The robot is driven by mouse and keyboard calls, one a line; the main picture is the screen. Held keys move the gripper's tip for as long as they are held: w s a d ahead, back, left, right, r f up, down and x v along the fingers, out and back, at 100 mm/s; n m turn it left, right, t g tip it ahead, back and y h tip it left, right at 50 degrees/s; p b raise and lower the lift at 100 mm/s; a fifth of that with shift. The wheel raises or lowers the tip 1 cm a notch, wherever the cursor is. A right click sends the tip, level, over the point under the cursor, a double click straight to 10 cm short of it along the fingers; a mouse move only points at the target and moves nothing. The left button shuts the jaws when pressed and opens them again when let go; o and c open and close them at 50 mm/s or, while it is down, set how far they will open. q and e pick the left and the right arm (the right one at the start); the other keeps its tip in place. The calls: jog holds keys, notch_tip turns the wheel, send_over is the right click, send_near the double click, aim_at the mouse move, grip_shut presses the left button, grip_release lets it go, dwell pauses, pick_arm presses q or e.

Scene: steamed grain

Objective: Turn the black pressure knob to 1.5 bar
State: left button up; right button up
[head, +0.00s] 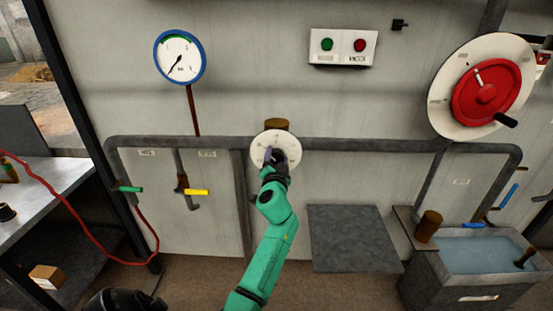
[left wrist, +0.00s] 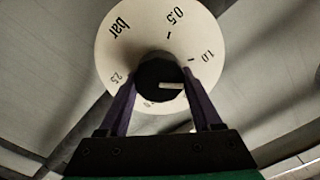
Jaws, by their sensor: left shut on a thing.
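The black pressure knob (left wrist: 158,80) sits in the middle of a round white dial (left wrist: 118,38), which also shows on the pipe in the head view (head: 261,138). The dial carries the marks bar, 0.5, 1.0 and 2.5; other marks are hidden by the fingers or the knob. The knob's white pointer line lies nearly level and points right, a little clockwise past the 1.0 tick. My left gripper (left wrist: 160,92) is shut on the knob, one dark purple finger on each side. In the head view my left gripper (head: 274,158) covers the dial's lower middle.
A blue-rimmed gauge (head: 180,57) at upper left has its needle pointing lower left. A box with green and red buttons (head: 343,47), a red handwheel (head: 486,92), green (head: 130,189) and yellow (head: 197,192) valve levers, and a water basin (head: 475,285) are around.

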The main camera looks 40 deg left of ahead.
pick_arm(q)
jog(key=m, duration=0.4)
jog(key=shift+f+m, duration=0.1)
jog(key=shift+m, duration=0.2)
jog(key=shift+m+p, duration=0.35)
jog(key=shift+m, duration=1.45)
jog(key=o, duration=1.4)
jog(key=shift+a+f, duration=0.15)
